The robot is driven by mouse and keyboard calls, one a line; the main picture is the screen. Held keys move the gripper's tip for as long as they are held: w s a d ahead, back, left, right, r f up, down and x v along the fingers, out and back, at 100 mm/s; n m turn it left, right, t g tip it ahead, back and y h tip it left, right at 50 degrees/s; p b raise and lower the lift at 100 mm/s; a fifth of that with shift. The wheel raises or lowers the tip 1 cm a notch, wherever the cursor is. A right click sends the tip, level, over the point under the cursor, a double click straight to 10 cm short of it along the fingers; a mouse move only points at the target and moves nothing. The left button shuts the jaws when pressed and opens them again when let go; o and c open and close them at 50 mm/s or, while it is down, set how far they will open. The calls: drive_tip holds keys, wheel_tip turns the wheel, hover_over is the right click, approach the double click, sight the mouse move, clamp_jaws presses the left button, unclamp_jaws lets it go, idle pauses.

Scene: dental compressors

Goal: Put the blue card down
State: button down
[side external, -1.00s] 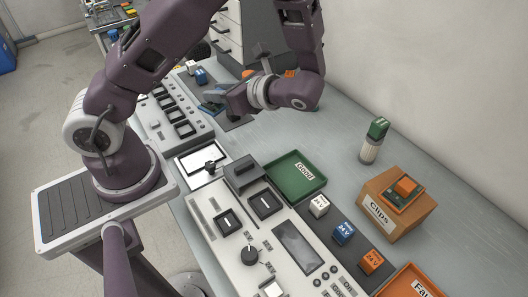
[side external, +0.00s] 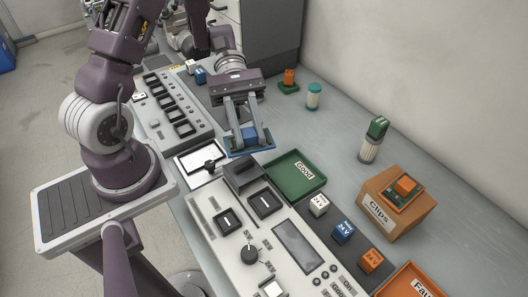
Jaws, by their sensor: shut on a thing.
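The blue card (side external: 262,150) is a flat blue board with a blue block on it. My gripper (side external: 249,136) is shut on it, with one finger on each side of the block. It holds the card roughly level, just behind the dark raised block (side external: 243,174) on the test panel and left of the back corner of the green tray (side external: 312,183) marked Good. The fingers hide part of the card. I cannot tell whether the card touches the surface under it.
The white test panel (side external: 222,200) with a knob fills the front. White, blue and orange cubes stand on a dark strip right of it. A Clips box (side external: 378,215) bears a card with an orange block. An orange tray (side external: 396,283) is front right.

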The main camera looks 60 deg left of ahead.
drive_tip(key=w+a+r+n+t, duration=0.1)
drive_tip(key=w+a+n+t, duration=0.5)
drive_tip(key=w+n+t, duration=0.25)
drive_tip(key=shift+m+t+y, duration=0.25)
drive_tip(key=shift+t+y, duration=0.05)
drive_tip(key=shift+t, duration=0.05)
drive_tip(key=f, duration=1.5)
drive_tip(key=shift+s+a+f, duration=0.15)
drive_tip(key=shift+s+a, duration=0.1)
drive_tip(key=shift+a, duration=0.1)
drive_tip(key=c, duration=1.1)
unclamp_jaws()
drive_tip(key=v, duration=1.1)
drive_tip(key=shift+a, duration=0.1)
drive_tip(key=shift+a+r, duration=0.15)
drive_tip(key=shift+r, duration=0.3)
drive_tip(key=s+d+r+m+g+y, duration=0.35)
drive_tip(key=d+r+m+g, duration=0.25)
drive_tip(key=d+r+m, duration=0.6)
drive_tip(key=s+r+m+t+y, duration=0.2)
drive_tip(key=s+r+m+y, duration=0.1)
drive_tip(key=s+d+r+m+t+y, duration=0.1)
drive_tip(key=s+r+m+t+y, duration=0.1)
drive_tip(key=s+r+m+y, duration=0.1)
drive_tip(key=s+d+r+m+t+y, duration=0.1)
drive_tip(key=s+r+m+t+y, duration=0.1)
drive_tip(key=s+r+m+y, duration=0.1)
drive_tip(key=shift+d+r+m+t, duration=0.15)
drive_tip(key=shift+r+m+t, duration=0.15)
drive_tip(key=shift+r+m, duration=0.45)
